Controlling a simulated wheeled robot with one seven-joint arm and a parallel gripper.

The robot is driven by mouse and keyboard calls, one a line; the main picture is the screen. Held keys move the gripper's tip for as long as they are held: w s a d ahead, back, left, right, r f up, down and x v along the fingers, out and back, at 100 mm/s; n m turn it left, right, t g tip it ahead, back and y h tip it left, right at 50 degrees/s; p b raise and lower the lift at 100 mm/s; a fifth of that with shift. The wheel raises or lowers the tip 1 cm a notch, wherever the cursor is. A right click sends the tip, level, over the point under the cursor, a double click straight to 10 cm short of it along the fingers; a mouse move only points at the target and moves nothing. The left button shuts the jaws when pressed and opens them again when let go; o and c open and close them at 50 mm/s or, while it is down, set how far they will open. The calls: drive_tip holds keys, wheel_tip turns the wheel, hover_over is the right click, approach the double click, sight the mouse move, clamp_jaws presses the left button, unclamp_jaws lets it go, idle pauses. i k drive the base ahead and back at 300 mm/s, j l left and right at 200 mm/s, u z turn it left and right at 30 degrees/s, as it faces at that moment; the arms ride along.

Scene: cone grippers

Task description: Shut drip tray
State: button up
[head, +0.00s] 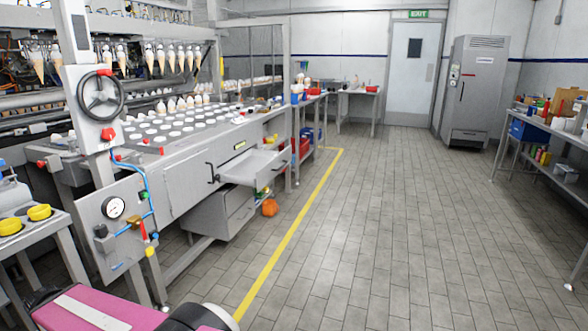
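A shallow grey metal tray (248,166), which looks like the drip tray, sticks out from the front of the long grey machine (180,195). It is pulled well out toward the aisle, and its inside shows from above. The back end of the tray is hidden inside the machine. My pink arm shows at the bottom left, low and well in front of the tray. My gripper is not in view.
A grey drawer unit (228,212) sits below the tray, with an orange round object (269,207) on the floor beside it. A gauge panel (118,222) stands at the near left. The tiled aisle (370,240) right of the yellow line (290,238) is clear.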

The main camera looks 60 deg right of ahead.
sight(257, 168)
drive_tip(key=z, duration=2.25)
